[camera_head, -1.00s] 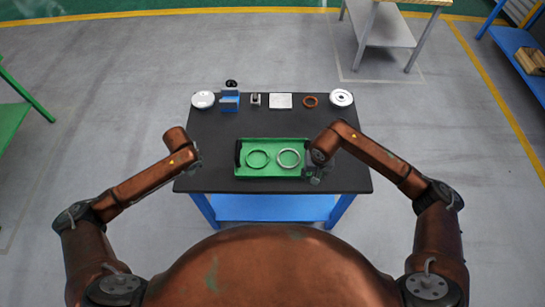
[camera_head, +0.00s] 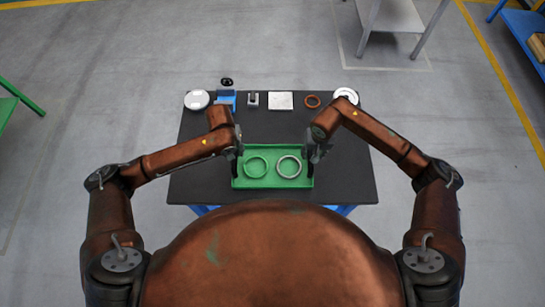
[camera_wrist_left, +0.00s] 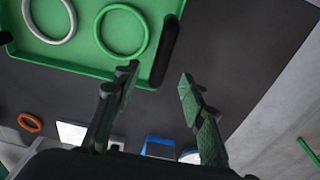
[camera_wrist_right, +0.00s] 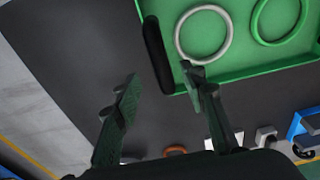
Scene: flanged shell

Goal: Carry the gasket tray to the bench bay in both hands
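The green gasket tray (camera_head: 272,184) lies flat on the dark table top with a green ring (camera_head: 256,167) on its left and a pale grey ring (camera_head: 289,167) on its right. A black handle is at each end; they show in the left wrist view (camera_wrist_left: 171,50) and the right wrist view (camera_wrist_right: 157,55). My left gripper (camera_wrist_left: 157,82) is open at the tray's left end, its fingers spread to either side of the handle's line. My right gripper (camera_wrist_right: 162,88) is open likewise at the right end. Neither visibly grips a handle. I cannot make out the bench bay for certain.
Along the table's far edge stand a white round part (camera_head: 197,100), a blue block (camera_head: 226,99), a small grey part (camera_head: 253,99), a white square plate (camera_head: 280,101), an orange ring (camera_head: 312,101) and a white flanged disc (camera_head: 346,95). A grey-topped bench (camera_head: 400,14) stands beyond.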

